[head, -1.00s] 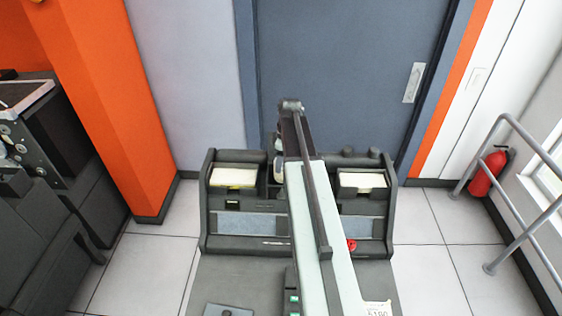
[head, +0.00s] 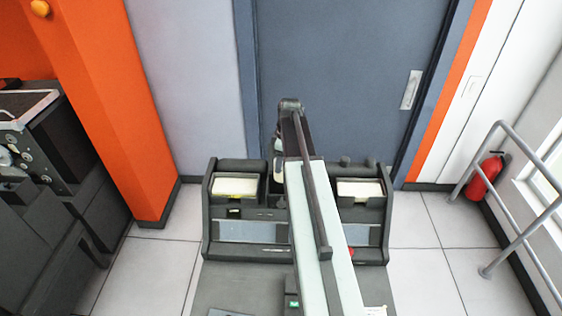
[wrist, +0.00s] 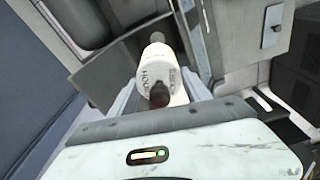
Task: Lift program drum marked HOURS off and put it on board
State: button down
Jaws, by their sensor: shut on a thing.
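A white drum (wrist: 156,65) with dark lettering, partly readable as HOUR, sits between the fingers of my gripper (wrist: 161,88) in the wrist view. A dark round knob (wrist: 158,95) stands out from its near end. The gripper is shut on the drum. In the head view my arm hides most of the gripper and drum, over the middle of the dark card machine (head: 209,215). I cannot tell from these views whether the drum is clear of its mount. A flat grey plate (head: 228,312) shows at the bottom edge; I cannot tell if it is the board.
Card stacks lie in a left tray (head: 236,186) and a right tray (head: 360,189) of the machine. An orange column (head: 110,110) and dark cabinets stand left. A grey railing (head: 520,215) and a red fire extinguisher (head: 487,178) are at right.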

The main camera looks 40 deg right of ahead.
jog(key=shift+r+p, duration=3.55)
jog(key=shift+r, duration=0.25)
jog(key=shift+f, duration=0.15)
